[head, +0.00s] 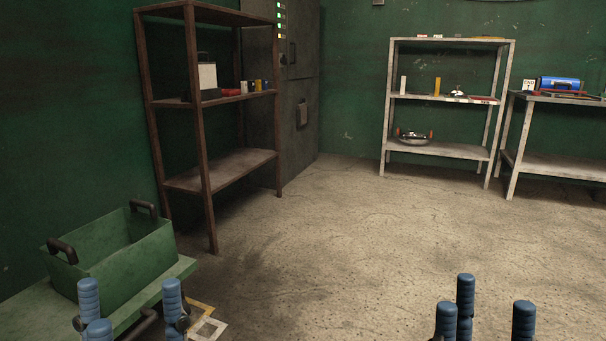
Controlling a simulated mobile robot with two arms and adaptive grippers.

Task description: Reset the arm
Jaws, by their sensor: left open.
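My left gripper (128,305) shows at the bottom left, with its blue ribbed fingers pointing up and spread apart. It is open and holds nothing that I can see. It appears in front of a green bin and the bench under it. My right gripper (490,308) shows at the bottom right, its blue fingers also upright and apart, with bare floor behind them. It looks open and empty. The lower parts of both grippers and the arms are cut off by the bottom edge of the picture.
The green bin (142,262) with dark handles sits on a green bench (40,313). A brown rack (222,172) stands behind it, beside a dark cabinet (300,75). A white shelf (440,150) and a table (560,165) stand at the back right. The middle floor is clear.

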